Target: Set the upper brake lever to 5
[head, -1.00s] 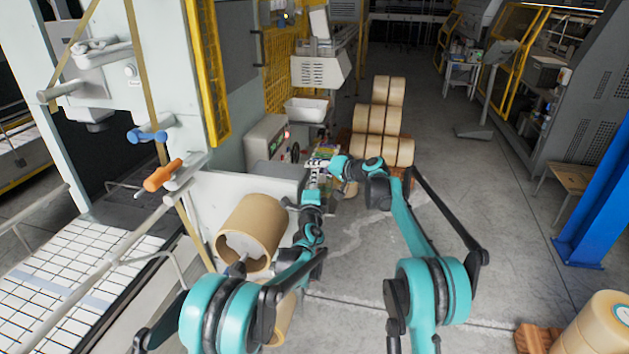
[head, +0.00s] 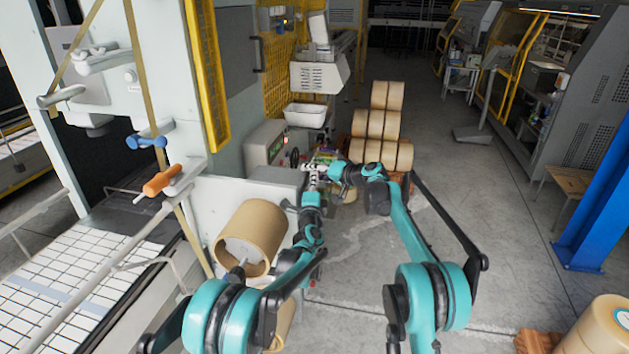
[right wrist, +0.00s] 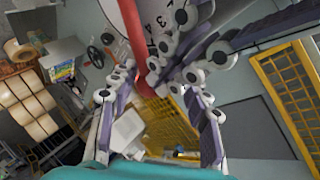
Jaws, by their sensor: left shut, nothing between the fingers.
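A red lever (right wrist: 134,38) runs down from the top of the right wrist view, in front of a pale plate (right wrist: 160,12) with printed numbers. Which number it points at cannot be told. My right gripper (right wrist: 150,82) has its fingers apart, with the lever's lower end between or just beyond the fingertips; contact is unclear. My left gripper (right wrist: 185,52) comes in from the upper right there, close to the lever, shut and empty. In the head view, the left gripper (head: 313,170) and right gripper (head: 335,170) are close together at the machine; the lever cannot be made out there.
A grey control box (head: 264,145) and a white bin (head: 305,115) are beyond the grippers. Brown rolls (head: 382,125) are stacked behind them. A large roll (head: 250,238) hangs left of my left arm. Orange (head: 163,179) and blue (head: 147,142) handles stick out at left.

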